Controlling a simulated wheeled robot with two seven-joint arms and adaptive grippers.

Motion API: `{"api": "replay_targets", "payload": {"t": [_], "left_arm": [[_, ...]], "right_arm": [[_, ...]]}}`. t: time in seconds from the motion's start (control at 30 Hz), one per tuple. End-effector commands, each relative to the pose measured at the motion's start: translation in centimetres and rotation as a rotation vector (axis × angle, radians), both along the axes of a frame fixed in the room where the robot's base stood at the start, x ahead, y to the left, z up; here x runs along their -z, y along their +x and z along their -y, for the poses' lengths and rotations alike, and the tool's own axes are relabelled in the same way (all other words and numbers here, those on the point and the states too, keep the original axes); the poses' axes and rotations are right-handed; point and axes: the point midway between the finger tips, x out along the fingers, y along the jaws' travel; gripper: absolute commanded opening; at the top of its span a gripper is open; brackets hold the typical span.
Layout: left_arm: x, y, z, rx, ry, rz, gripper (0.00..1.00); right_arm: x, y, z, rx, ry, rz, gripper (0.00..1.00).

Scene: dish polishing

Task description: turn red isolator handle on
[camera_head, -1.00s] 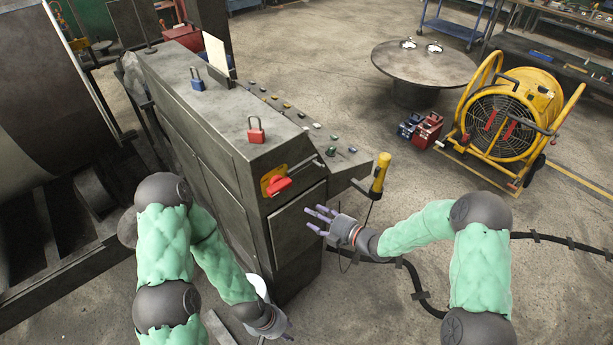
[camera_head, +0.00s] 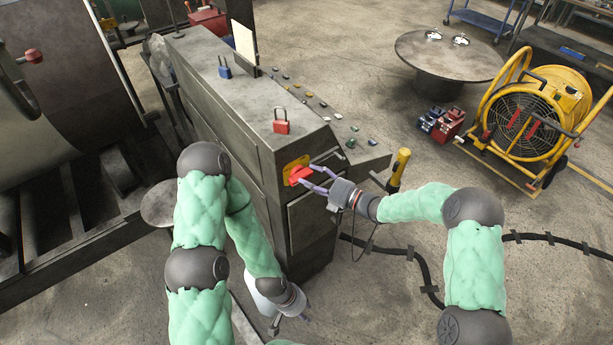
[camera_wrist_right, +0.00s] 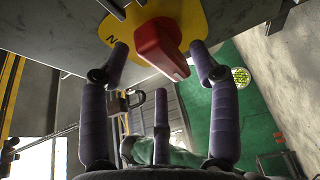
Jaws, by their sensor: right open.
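The red isolator handle (camera_head: 300,175) sits on a yellow plate (camera_head: 290,164) on the end face of the grey machine cabinet. In the right wrist view the red handle (camera_wrist_right: 158,48) stands out from the yellow plate (camera_wrist_right: 195,15), which bears a dark marking. My right gripper (camera_head: 318,180) is open, its purple fingers reaching to the handle. In the right wrist view the fingers of my right gripper (camera_wrist_right: 160,65) lie on both sides of the handle, with no clear grip on it. My left gripper (camera_head: 292,318) hangs low beside the cabinet base; its fingers are partly hidden.
A red padlock (camera_head: 281,125) and a blue padlock (camera_head: 224,70) stand on the cabinet top. A yellow-handled tool (camera_head: 399,168) is just right of the cabinet. A yellow fan (camera_head: 530,120) and a round table (camera_head: 440,58) stand farther right. A black cable (camera_head: 425,275) crosses the floor.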

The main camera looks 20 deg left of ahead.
Motion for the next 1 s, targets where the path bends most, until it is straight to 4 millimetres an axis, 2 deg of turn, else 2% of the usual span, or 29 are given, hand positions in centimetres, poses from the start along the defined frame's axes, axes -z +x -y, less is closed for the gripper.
{"api": "replay_targets", "payload": {"t": [0.2,0.5,0.53,0.57,0.7,0.73,1.0], "left_arm": [[-0.1,0.0,0.0,0.0,0.0,0.0,0.34],[-0.1,0.0,0.0,0.0,0.0,0.0,0.34],[-0.1,0.0,0.0,0.0,0.0,0.0,0.34],[-0.1,0.0,0.0,0.0,0.0,0.0,0.34],[-0.1,0.0,0.0,0.0,0.0,0.0,0.34],[-0.1,0.0,0.0,0.0,0.0,0.0,0.34],[0.2,0.0,0.0,0.0,0.0,0.0,0.34]], "right_arm": [[0.0,0.5,-1.7,0.001,-0.001,0.001,0.62],[0.0,0.6,-1.9,0.002,-0.001,0.0,0.62],[0.0,0.6,-1.9,0.001,-0.001,0.0,0.59],[0.0,0.6,-1.9,0.001,-0.001,0.0,0.51],[0.0,0.5,-1.9,0.001,-0.001,0.0,0.11],[0.0,0.5,-1.9,0.0,-0.001,0.0,0.08],[0.2,0.4,-1.9,-0.002,0.006,-0.012,0.07]]}}
